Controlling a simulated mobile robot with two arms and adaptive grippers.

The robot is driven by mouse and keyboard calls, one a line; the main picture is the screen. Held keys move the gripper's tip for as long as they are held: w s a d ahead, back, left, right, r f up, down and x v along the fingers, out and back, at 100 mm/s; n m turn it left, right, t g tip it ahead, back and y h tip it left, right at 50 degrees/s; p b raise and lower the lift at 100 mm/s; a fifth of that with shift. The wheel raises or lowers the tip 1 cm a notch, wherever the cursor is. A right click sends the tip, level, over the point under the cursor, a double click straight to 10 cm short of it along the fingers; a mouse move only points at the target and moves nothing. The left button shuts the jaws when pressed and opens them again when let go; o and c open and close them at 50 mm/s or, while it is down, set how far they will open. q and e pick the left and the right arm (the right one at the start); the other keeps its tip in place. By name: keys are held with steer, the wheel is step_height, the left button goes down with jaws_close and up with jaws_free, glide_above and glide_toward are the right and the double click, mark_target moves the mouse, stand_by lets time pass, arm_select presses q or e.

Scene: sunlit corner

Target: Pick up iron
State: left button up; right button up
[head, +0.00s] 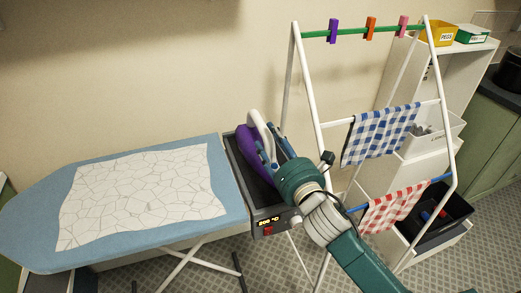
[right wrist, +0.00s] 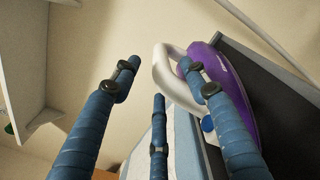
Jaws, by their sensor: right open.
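The iron has a purple body (head: 247,148) and a white loop handle (head: 261,124). It stands on a dark iron rest (head: 240,172) at the right end of the ironing board. My right gripper (head: 274,142) is at the iron's right side, its blue fingers close to the handle and partly covering the iron. In the right wrist view the fingers (right wrist: 162,78) are spread apart. The white handle (right wrist: 168,68) shows between the fingertips, nearer the right finger, which overlaps the purple body (right wrist: 213,62). I cannot tell whether any finger touches it. My left gripper is not in view.
A blue ironing board (head: 110,158) bears a creased white patterned cloth (head: 140,195). A white drying rack (head: 291,75) with pegs, a blue checked cloth (head: 380,133) and a red checked cloth (head: 396,208) stands close on the right. Shelves (head: 415,85) stand behind it.

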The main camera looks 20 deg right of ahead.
mark_target(262, 127)
steer(key=shift+w+a, duration=0.1)
steer(key=shift+w, duration=1.2)
steer(key=w, duration=0.2)
steer(key=w+p, duration=0.1)
steer(key=w, duration=0.1)
steer(key=shift+w+a+f, duration=0.15)
steer(key=shift+w+a, duration=0.05)
steer(key=shift+w, duration=0.2)
steer(key=shift+s, duration=0.1)
steer(key=shift+c, duration=1.1)
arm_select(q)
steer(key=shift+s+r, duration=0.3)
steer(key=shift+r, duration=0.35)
arm_select(e)
jaws_close()
steer(key=shift+r, duration=0.35)
